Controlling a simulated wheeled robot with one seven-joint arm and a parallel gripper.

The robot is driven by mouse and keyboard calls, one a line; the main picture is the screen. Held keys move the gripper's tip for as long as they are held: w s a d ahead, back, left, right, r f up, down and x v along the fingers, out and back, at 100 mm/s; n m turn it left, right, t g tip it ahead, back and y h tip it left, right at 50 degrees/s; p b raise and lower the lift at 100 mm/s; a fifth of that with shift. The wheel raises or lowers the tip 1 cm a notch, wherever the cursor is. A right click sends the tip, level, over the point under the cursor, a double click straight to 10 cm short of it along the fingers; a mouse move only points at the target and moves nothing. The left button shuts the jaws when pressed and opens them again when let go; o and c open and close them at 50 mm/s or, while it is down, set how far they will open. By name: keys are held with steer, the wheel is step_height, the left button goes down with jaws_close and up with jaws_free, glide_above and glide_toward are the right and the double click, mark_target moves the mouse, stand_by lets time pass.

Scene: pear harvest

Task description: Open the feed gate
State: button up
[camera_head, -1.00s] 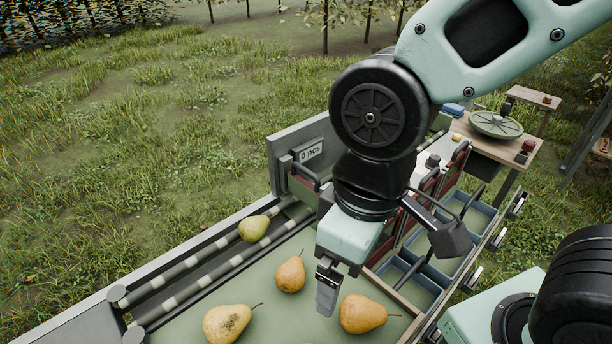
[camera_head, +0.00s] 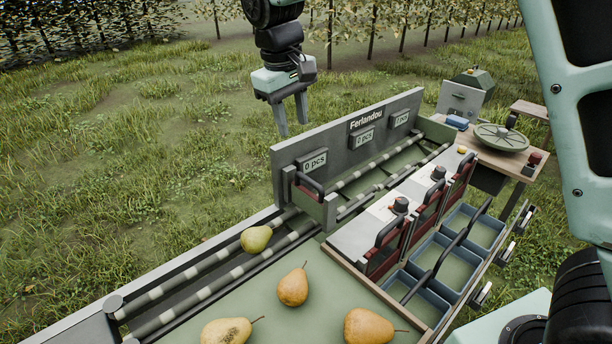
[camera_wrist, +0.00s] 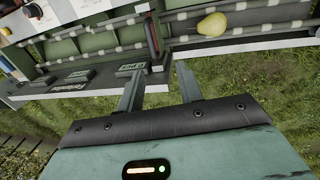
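The feed gate (camera_head: 317,205) is a small grey-green panel with a dark red-trimmed handle (camera_head: 309,185). It stands across the roller lane, just below the "0 pcs" display. The gate's handle also shows upright in the wrist view (camera_wrist: 152,37). My gripper (camera_head: 291,112) is raised above and behind the sorter's back panel, fingers pointing down, apart from the gate. In the wrist view my gripper (camera_wrist: 160,75) has a clear gap between its fingers and holds nothing. A green-yellow pear (camera_head: 256,239) lies on the rollers before the gate; it also shows in the wrist view (camera_wrist: 211,24).
Several pears, one of them orange (camera_head: 292,287), lie on the green tray floor (camera_head: 265,318). The grey back panel (camera_head: 342,128) rises beside the gate. Red-handled units and blue bins (camera_head: 452,268) stand to the right. A side table (camera_head: 521,168) is farther right. Grass lies open behind.

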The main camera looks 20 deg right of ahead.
steer(key=w, duration=0.2)
steer(key=p, duration=0.3)
glide_toward(307, 178)
steer(key=f, duration=0.5)
steer(key=d+f, duration=0.1)
steer(key=f, duration=0.2)
steer(key=shift+w+d+f, duration=0.1)
steer(key=shift+w, duration=0.15)
steer(key=shift+c, duration=0.4)
